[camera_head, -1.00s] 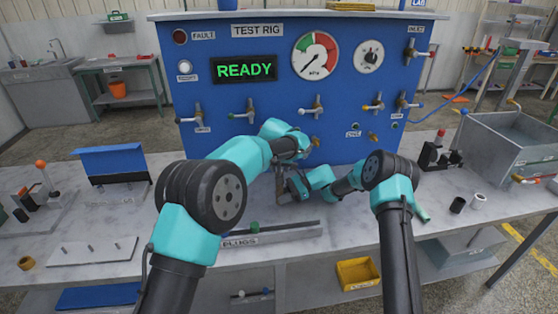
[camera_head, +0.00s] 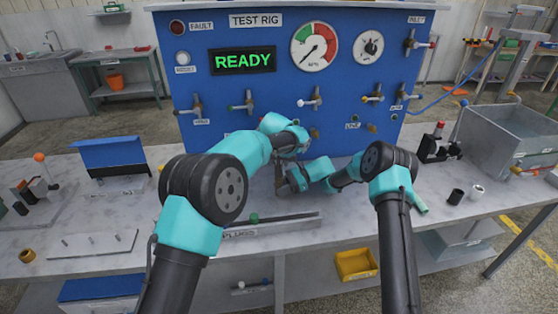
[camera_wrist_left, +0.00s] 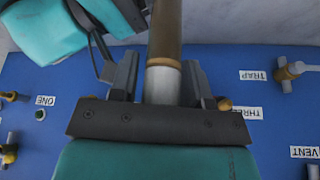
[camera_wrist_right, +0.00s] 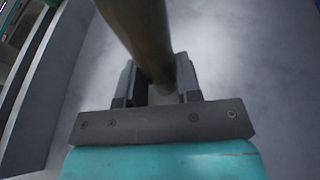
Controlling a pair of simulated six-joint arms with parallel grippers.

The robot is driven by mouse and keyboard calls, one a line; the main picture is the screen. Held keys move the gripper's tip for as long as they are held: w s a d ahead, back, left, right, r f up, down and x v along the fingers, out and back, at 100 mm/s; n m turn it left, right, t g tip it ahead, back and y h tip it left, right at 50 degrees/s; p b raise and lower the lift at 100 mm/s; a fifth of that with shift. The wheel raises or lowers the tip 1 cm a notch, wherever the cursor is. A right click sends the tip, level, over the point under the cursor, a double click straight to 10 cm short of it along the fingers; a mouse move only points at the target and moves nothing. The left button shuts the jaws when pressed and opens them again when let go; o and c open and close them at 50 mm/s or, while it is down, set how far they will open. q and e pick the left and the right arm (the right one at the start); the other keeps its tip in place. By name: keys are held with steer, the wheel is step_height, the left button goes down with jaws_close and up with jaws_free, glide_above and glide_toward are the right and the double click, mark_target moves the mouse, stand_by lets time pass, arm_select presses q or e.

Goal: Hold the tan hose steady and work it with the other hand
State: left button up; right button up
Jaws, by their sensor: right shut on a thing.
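The tan hose (camera_wrist_left: 165,35) runs up between the fingers of my left gripper (camera_wrist_left: 158,85) in the left wrist view, with a silver collar (camera_wrist_left: 162,82) at the jaws. In the right wrist view, my right gripper (camera_wrist_right: 160,88) is shut on the hose (camera_wrist_right: 140,35), which runs away toward the top. In the head view, my right gripper (camera_head: 290,184) is just below my left wrist, in front of the blue panel. My left arm largely hides the hose and left fingertips there.
The blue test rig panel (camera_head: 215,95) with valves and a gauge stands behind the grippers. A grey plug rack (camera_head: 255,229) lies on the bench in front. A grey basin (camera_head: 510,135) and black and white cylinders stand at right. Blocks and a pegged plate (camera_head: 92,246) are at left.

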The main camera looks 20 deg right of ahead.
arm_select(q)
steer(key=v, duration=1.2)
steer(key=shift+a, duration=0.1)
stand_by(0.4)
steer(key=shift+s+r, duration=0.1)
steer(key=shift+r, duration=0.05)
steer(key=x, duration=1.2)
